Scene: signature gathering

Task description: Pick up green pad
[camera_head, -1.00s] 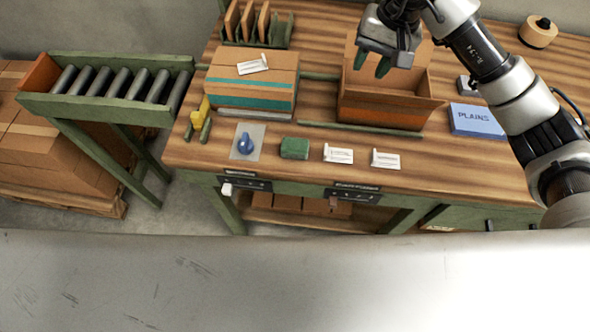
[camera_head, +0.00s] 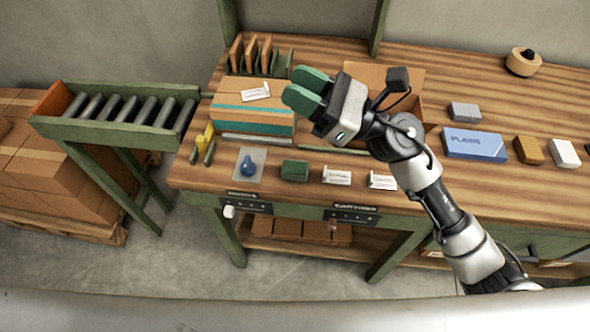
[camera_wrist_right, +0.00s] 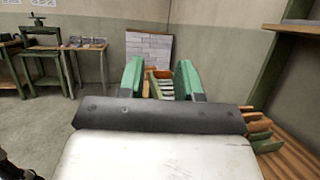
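The green pad (camera_head: 295,170) is a small dark green block. It lies on the wooden table near its front edge, between a blue stamp on a grey sheet and a white card. My right gripper (camera_head: 306,92) has green fingertips and is raised above the table, up and slightly right of the pad in the head view, apart from it. In the right wrist view its two fingers (camera_wrist_right: 160,80) stand apart with nothing between them. The pad does not show in the wrist view. My left gripper is in neither view.
The blue stamp (camera_head: 248,166) and white cards (camera_head: 337,176) flank the pad. Behind are a taped carton (camera_head: 240,118) and an open box (camera_head: 408,85). A blue PLAINS box (camera_head: 474,144) lies at right. A roller conveyor (camera_head: 120,108) stands left.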

